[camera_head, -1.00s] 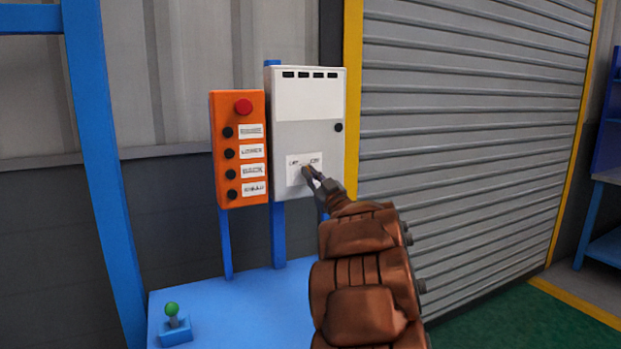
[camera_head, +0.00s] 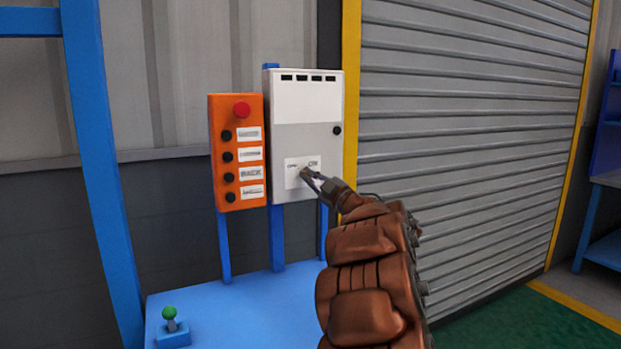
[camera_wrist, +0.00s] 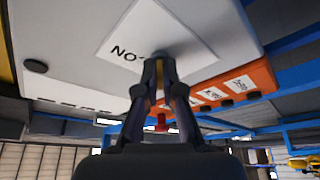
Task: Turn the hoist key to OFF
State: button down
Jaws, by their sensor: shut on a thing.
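The hoist key sits at the white label plate (camera_head: 293,172) low on the grey-white control box (camera_head: 307,135). The key is mostly hidden behind my fingertips, so its angle cannot be read. My gripper (camera_head: 308,176) is shut on the key at the plate, with the arm coming in from the lower right. In the wrist view the plate (camera_wrist: 200,35) shows upside down or tilted, with part of a word, "NO", beside the closed fingers (camera_wrist: 160,65).
An orange button box (camera_head: 238,150) with a red button (camera_head: 242,110) stands just left of the control box. A blue table (camera_head: 240,305) below holds a small green-topped joystick (camera_head: 170,318). A grey roller shutter (camera_head: 460,130) is to the right.

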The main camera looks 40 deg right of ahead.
jog(key=c, duration=1.3)
grip_release()
jog(key=v, duration=1.2)
